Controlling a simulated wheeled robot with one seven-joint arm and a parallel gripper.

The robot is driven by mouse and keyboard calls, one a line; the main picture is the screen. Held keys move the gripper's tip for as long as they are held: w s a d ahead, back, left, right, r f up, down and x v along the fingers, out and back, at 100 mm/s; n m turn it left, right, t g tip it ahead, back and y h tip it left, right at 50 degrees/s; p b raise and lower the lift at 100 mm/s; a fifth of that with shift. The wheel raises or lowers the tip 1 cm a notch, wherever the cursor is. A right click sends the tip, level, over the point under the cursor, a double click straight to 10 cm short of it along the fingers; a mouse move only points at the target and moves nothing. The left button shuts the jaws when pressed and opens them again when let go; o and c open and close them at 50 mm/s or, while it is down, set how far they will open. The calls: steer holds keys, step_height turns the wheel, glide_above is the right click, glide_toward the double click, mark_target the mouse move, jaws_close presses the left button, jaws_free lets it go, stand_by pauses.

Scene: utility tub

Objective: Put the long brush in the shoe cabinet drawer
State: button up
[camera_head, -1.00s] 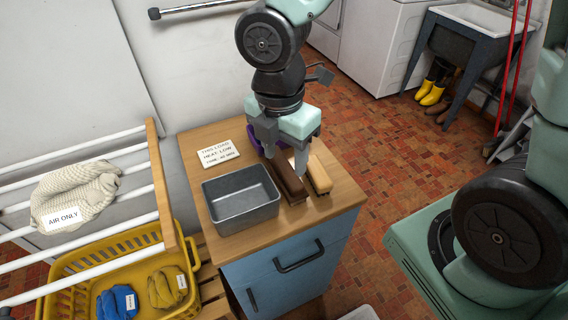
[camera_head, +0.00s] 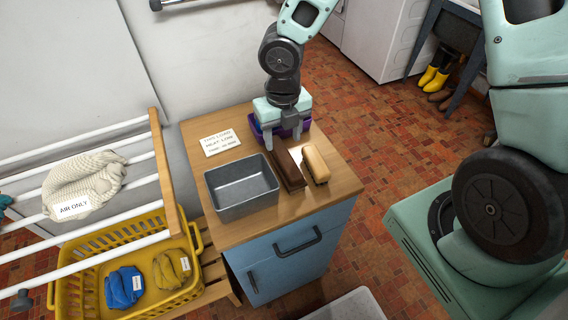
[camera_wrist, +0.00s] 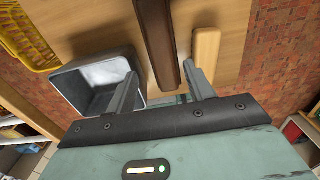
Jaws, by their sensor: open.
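The long dark brown brush (camera_head: 288,168) lies on the wooden top (camera_head: 240,228) of the blue shoe cabinet, between a grey metal tin and a shorter tan brush (camera_head: 316,163). My gripper (camera_head: 283,138) is open and empty at the far end of the long brush. In the wrist view, the long brush (camera_wrist: 158,40) runs between the two spread fingers (camera_wrist: 160,70), which do not grip it. I cannot tell the height of the fingertips above the top. The cabinet's drawer (camera_head: 286,252), with a dark bar handle (camera_head: 298,243), looks shut.
The grey tin (camera_head: 241,184) stands left of the brushes, with a lettered card (camera_head: 220,142) behind it. A purple item (camera_head: 290,132) is partly hidden behind my gripper. A yellow basket (camera_head: 80,299) and a drying rack (camera_head: 166,180) stand left.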

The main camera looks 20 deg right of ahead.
mark_target(284, 155)
step_height(284, 155, down, 9)
steer(key=shift+d+f+b, duration=0.15)
steer(key=shift+f+b, duration=0.05)
steer(key=shift+b, duration=0.2)
steer(key=c, duration=0.8)
steer(key=shift+o, duration=0.2)
steer(key=shift+w+r, duration=0.1)
